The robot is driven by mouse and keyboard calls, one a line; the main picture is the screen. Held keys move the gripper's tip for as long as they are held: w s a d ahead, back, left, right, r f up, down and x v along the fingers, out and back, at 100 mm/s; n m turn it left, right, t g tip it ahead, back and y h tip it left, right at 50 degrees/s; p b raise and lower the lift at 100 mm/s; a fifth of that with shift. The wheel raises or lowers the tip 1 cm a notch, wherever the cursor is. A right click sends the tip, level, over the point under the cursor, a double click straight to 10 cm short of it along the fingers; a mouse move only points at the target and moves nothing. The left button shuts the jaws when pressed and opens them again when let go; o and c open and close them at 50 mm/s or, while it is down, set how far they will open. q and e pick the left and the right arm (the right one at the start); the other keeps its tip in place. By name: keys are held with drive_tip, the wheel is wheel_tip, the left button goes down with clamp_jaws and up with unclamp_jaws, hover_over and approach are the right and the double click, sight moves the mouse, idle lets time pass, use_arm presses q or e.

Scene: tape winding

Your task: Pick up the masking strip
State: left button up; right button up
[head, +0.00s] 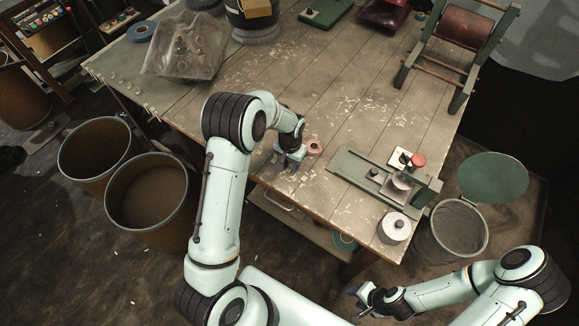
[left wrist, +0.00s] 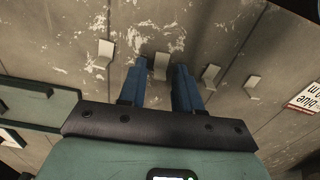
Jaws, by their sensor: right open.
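Small pale masking strips lie spaced out on the worn table in the left wrist view. One masking strip (left wrist: 160,66) shows between the tips of my left gripper (left wrist: 161,75), with a gap to each blue finger. Other strips lie to its left (left wrist: 105,54) and right (left wrist: 210,76). My left gripper is open, pointing down at the table; in the head view it (head: 289,160) is near the table's front edge, and the strips are too small to make out there. My right gripper (head: 366,298) is open and empty, off the table at the lower right.
A green winding fixture (head: 350,168) with a red knob is further right. A plastic-wrapped bundle (head: 184,46) lies at the back left. Bins (head: 150,200) stand on the floor at left.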

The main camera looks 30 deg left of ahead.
sight(290, 164)
use_arm(q)
clamp_jaws()
drive_tip(key=shift+w+r, duration=0.1)
drive_tip(key=shift+r, duration=0.05)
wheel_tip(290, 164, up, 20)
drive_tip(key=shift+p, duration=0.3)
use_arm(e)
drive_tip(key=shift+w+r, duration=0.4)
drive_tip(key=shift+w, duration=0.1)
use_arm(q)
drive_tip(key=shift+r+p, duration=0.3)
drive_tip(key=shift+r, duration=0.4)
use_arm(e)
drive_tip(key=shift+w+r, duration=0.35)
drive_tip(key=shift+w, duration=0.15)
use_arm(q)
drive_tip(key=shift+r, duration=0.35)
drive_tip(key=shift+r, duration=0.5)
